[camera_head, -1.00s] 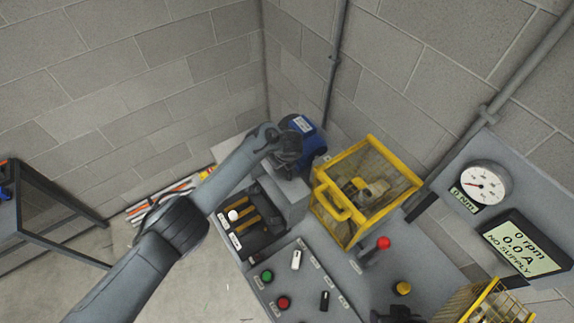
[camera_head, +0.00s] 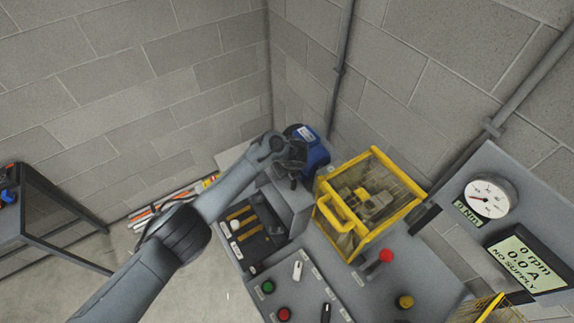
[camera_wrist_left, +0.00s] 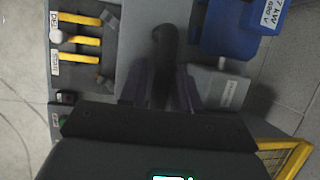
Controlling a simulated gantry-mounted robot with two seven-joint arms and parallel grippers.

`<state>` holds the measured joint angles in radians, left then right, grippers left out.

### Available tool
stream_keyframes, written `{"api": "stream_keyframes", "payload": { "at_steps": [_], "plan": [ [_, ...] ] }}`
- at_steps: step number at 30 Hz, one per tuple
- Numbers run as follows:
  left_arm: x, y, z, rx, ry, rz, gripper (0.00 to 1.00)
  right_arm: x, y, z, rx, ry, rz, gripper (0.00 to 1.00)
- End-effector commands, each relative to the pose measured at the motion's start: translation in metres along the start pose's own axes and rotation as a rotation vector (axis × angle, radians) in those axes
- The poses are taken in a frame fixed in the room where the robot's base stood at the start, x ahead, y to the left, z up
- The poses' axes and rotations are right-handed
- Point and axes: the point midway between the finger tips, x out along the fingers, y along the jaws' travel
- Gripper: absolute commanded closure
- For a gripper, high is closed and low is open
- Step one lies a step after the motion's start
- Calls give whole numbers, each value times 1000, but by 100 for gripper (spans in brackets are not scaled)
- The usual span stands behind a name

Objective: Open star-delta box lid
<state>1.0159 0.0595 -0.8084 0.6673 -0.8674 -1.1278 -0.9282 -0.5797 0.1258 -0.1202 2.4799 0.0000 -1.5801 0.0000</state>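The star-delta box appears to be the grey unit (camera_head: 291,207) beside a dark recess with yellow bars (camera_head: 238,220) and a white knob. I cannot make out the lid's edges or hinge. In the left wrist view the bars (camera_wrist_left: 80,41) lie at upper left, beside a grey surface (camera_wrist_left: 133,45). My left gripper (camera_head: 292,178) is above the far end of the grey unit, in front of a blue motor (camera_head: 317,153). In the left wrist view its fingers (camera_wrist_left: 163,88) flank a dark upright shape; I cannot tell whether they touch it. My right gripper is not in view.
A yellow mesh guard (camera_head: 347,211) stands right of the unit. A red-knobbed lever (camera_head: 386,256) and push buttons (camera_head: 284,313) are nearer. A gauge (camera_head: 489,197) and a display reading NO SUPPLY (camera_head: 525,261) are at right. Block walls rise behind.

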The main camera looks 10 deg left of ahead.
Motion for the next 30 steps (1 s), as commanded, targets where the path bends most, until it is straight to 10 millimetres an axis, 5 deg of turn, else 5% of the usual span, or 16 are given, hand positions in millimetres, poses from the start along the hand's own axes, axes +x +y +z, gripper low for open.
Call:
{"api": "stream_keyframes", "payload": {
  "at_steps": [15,30],
  "plan": [
    [-83,0,1,0,0,-1,68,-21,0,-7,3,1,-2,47],
    [-98,1,1,-1,-2,1,68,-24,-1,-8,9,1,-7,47]
  ]
}}
